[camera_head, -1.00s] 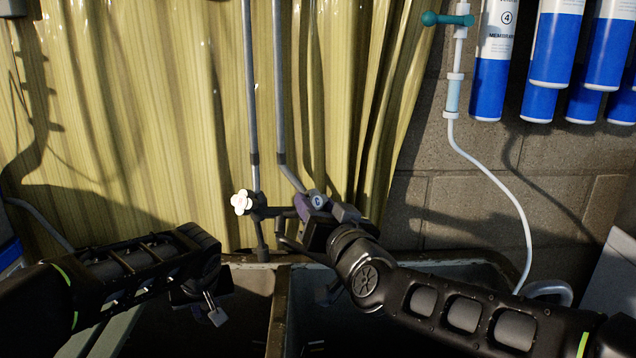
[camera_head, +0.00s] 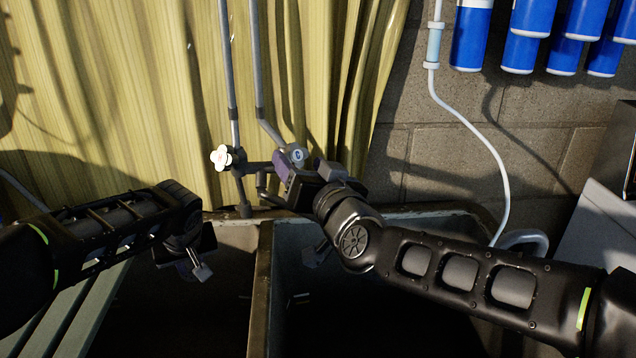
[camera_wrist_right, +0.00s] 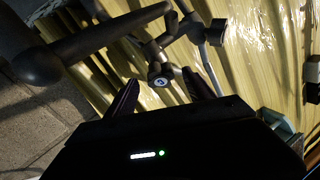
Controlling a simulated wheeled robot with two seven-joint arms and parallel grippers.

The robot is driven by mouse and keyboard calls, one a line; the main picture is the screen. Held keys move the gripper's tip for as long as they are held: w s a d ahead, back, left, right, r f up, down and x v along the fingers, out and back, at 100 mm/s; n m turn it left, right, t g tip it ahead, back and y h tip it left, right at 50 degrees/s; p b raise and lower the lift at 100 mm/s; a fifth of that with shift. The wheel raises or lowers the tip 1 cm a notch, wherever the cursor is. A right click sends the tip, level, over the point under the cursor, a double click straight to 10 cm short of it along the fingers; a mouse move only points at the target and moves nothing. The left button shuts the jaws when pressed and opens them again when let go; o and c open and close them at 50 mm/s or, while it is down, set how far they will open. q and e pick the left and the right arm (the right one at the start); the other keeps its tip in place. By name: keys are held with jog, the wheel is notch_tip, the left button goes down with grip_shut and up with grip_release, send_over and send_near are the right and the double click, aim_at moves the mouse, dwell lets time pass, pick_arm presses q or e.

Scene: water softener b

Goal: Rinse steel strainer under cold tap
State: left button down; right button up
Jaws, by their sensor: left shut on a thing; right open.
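The cold tap knob (camera_head: 297,155), round with a blue mark, sits on the right of the dark faucet (camera_head: 258,167). A white cross-shaped handle (camera_head: 221,157) with a reddish centre is on its left. My right gripper (camera_head: 300,180) is open at the cold tap. In the right wrist view the knob (camera_wrist_right: 161,82) shows between its two fingers (camera_wrist_right: 160,92). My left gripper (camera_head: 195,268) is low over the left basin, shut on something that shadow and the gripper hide. I cannot make out the steel strainer.
A double sink has a dark left basin (camera_head: 185,310) and a right basin (camera_head: 350,300), split by a divider (camera_head: 262,285). A yellow-green curtain (camera_head: 110,90) hangs behind. Blue filter cylinders (camera_head: 470,40) and a white hose (camera_head: 480,140) are on the block wall at right.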

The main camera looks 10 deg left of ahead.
jog(key=v, duration=0.9)
jog(key=shift+s, duration=0.3)
jog(key=shift+d+f, duration=0.1)
jog(key=shift+d, duration=0.05)
